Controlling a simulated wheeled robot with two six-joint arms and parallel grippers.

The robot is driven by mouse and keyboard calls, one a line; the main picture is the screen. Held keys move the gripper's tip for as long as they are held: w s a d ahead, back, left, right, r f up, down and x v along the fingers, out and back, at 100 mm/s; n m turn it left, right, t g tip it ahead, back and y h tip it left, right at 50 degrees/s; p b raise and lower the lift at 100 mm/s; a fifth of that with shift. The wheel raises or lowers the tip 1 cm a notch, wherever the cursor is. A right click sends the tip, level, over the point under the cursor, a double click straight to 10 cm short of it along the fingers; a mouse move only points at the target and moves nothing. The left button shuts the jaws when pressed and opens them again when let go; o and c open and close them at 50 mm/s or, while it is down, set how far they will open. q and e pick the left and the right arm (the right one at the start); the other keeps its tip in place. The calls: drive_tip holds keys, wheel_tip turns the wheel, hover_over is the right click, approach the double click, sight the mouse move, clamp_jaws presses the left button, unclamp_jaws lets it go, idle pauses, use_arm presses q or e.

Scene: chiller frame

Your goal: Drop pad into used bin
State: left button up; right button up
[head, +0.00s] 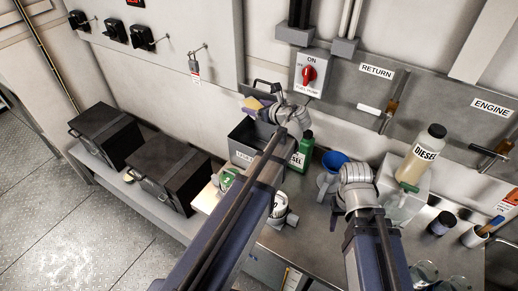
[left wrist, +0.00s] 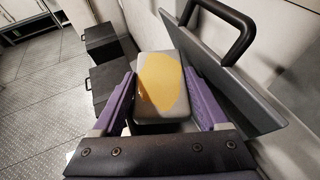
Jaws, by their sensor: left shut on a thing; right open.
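The pad (left wrist: 160,88) is a grey block with a yellow stain on its face. My left gripper (left wrist: 160,100) is shut on it, one purple finger on each side. In the head view the pad (head: 250,104) is held above the dark grey bin (head: 243,157), near its open top. The bin's lid (left wrist: 225,75) stands raised with a black handle, beside the pad in the left wrist view. My left arm hides part of the bin and its label. My right gripper (head: 355,180) is over the bench at the right, empty; its fingers are hard to make out.
A green diesel bottle (head: 302,152) stands right of the bin, then a blue funnel (head: 334,161). A larger diesel bottle (head: 422,157) is farther right. Two black boxes (head: 105,135) (head: 170,172) sit at left. A red switch (head: 309,74) is on the wall behind.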

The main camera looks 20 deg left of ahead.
drive_tip(key=shift+f+b, duration=2.85)
drive_tip(key=shift+f, duration=0.15)
use_arm(q)
wheel_tip(320, 180, down, 6)
drive_tip(key=shift+r, duration=0.1)
drive_tip(key=o, duration=1.4)
drive_tip(key=p+v, duration=0.3)
drive_tip(key=v, duration=0.4)
drive_tip(key=shift+s+d+r, duration=0.2)
drive_tip(key=shift+s+d, duration=0.05)
drive_tip(key=shift+d, duration=0.05)
use_arm(e)
wheel_tip(320, 180, up, 3)
drive_tip(key=shift+r, duration=0.1)
use_arm(q)
drive_tip(key=shift+f, duration=0.1)
